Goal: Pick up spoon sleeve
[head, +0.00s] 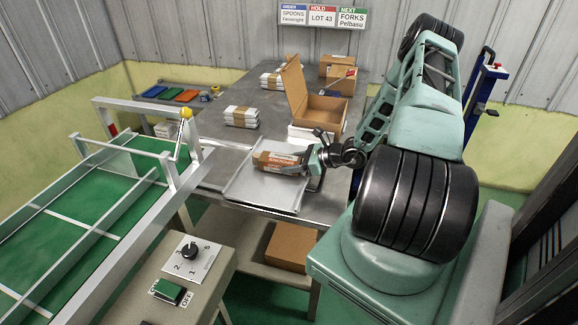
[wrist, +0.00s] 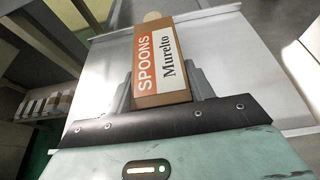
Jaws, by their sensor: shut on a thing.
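The spoon sleeve (wrist: 163,62) is a brown packet with an orange-and-white label reading "SPOONS Murelto". In the wrist view it sits between the two grey fingers of my gripper (wrist: 162,88), which is shut on it. A pale rounded tip shows at the sleeve's far end. In the head view the sleeve (head: 278,163) is over the grey metal tray (head: 262,190) at the table's front, with my gripper (head: 305,160) at its right end. I cannot tell whether the sleeve touches the tray.
An open cardboard box (head: 318,112) stands behind the tray. White wrapped bundles (head: 241,117) lie on the table (head: 212,125) to the left and back. A green conveyor (head: 90,215) with metal rails is at left. A control box with a dial (head: 190,251) stands in front.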

